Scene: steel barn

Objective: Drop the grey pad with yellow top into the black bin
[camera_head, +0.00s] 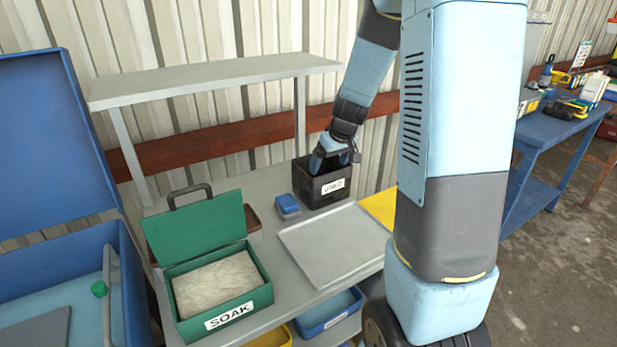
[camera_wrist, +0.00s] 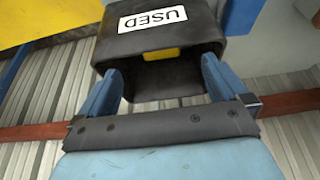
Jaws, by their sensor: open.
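The black bin (camera_head: 325,188) stands at the back of the grey bench, with a white label on its front. In the wrist view the bin (camera_wrist: 185,42) appears upside down and its label reads USED. My gripper (camera_head: 334,163) is at the bin's mouth, pointing down. In the wrist view its two blue fingers (camera_wrist: 160,66) are spread apart. A small yellow patch, likely the top of the grey pad (camera_wrist: 160,54), shows between the fingertips at the bin's near inner side. Its grey part is not clear, and I cannot tell whether it touches a finger.
A blue block (camera_head: 287,205) lies just left of the bin. A grey tray (camera_head: 335,243) lies in front. A green open box marked SOAK (camera_head: 222,290) stands at the left. A raised grey shelf (camera_head: 215,78) stands behind, above the bench.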

